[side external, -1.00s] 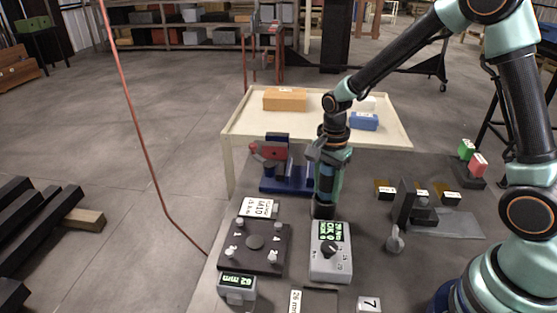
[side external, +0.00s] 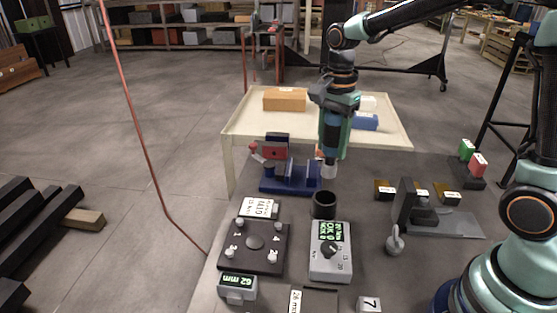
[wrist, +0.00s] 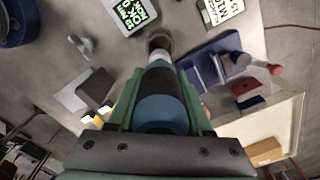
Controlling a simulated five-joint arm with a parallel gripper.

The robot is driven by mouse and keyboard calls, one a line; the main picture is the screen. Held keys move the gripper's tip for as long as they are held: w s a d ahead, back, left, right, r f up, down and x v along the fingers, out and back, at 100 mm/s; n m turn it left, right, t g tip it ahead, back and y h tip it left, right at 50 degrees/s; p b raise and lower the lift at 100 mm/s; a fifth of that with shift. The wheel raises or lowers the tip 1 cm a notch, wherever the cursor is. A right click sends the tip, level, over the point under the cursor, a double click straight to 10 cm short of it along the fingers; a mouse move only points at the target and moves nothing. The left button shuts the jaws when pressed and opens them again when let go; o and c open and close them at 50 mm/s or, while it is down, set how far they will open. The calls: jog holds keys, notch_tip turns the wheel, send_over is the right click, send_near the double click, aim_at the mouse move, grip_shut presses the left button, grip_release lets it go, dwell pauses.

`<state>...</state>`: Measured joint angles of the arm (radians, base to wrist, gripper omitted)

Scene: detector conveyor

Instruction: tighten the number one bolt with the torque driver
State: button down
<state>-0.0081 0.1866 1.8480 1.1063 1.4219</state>
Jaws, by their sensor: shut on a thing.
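My gripper (side external: 338,105) is shut on the torque driver (side external: 332,138), which hangs nearly upright with its pale tip (side external: 329,171) down. In the wrist view, the driver's blue body (wrist: 160,108) lies between the green fingers. The tip is above and apart from a black cup (side external: 324,205). The number one bolt is on the dark plate (side external: 255,262) at the front left; several bolts stand near its corners. The driver is behind and to the right of the plate.
A grey box with a green display (side external: 331,262) stands right of the plate. A small 62 mm display (side external: 238,282) is in front of it. A blue vise-like fixture (side external: 290,180) stands close left of the driver. A grey hook-shaped part (side external: 395,240) is to the right.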

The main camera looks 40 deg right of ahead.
jog(key=shift+r, duration=7.65)
jog(key=w+a+f+n, duration=0.3)
jog(key=w+a+f, duration=0.1)
jog(key=a+f, duration=0.5)
jog(key=w+a+f+n, duration=0.3)
jog(key=a+f, duration=0.7)
jog(key=f, duration=0.4)
jog(key=shift+w+a, duration=0.25)
jog(key=shift+w, duration=0.35)
jog(key=shift+f, duration=0.65)
jog(key=shift+f, duration=0.3)
